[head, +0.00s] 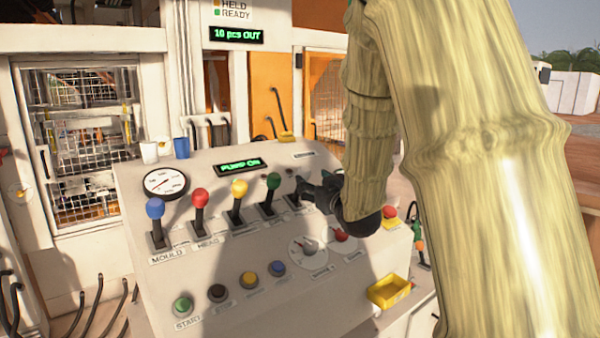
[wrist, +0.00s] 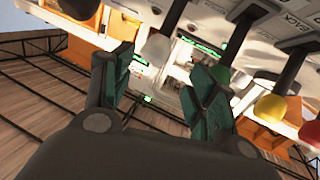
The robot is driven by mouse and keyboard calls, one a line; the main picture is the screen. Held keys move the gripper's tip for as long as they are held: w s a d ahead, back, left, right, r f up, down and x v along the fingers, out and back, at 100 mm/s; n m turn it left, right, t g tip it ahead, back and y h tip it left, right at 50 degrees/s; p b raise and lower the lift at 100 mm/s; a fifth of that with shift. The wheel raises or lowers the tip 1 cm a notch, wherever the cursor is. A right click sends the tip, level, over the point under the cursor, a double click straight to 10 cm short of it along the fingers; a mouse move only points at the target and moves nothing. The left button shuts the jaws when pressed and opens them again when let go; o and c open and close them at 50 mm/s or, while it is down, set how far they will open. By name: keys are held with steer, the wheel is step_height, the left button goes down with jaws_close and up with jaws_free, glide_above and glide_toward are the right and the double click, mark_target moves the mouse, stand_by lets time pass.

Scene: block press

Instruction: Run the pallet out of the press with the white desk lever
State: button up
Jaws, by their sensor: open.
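The white lever (wrist: 157,47) shows in the wrist view as a pale knob on a dark shaft. It appears between the two green fingers of my gripper (wrist: 160,88), which are apart; I cannot tell contact. In the head view my gripper (head: 320,190) is at the right end of the desk's lever row, just right of the green lever (head: 273,181), and the white knob is hard to make out there. The press stands behind a mesh guard (head: 80,110) at the left. I cannot make out the pallet.
Blue (head: 155,208), red (head: 200,198) and yellow (head: 239,188) levers stand left of the green one. A desk display (head: 240,164) reads PUMP ON; an upper display (head: 236,35) reads 10 pcs OUT.

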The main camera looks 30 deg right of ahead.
mark_target(307, 175)
steer(key=w+p, duration=0.1)
steer(key=w, duration=0.1)
steer(key=w+d+p, duration=0.1)
steer(key=w, duration=0.2)
steer(key=w+d+p, duration=0.1)
steer(key=w, duration=0.1)
steer(key=shift+w+d+r, duration=0.1)
steer(key=shift+w, duration=0.05)
steer(key=shift+w+d, duration=0.1)
steer(key=shift+w, duration=0.65)
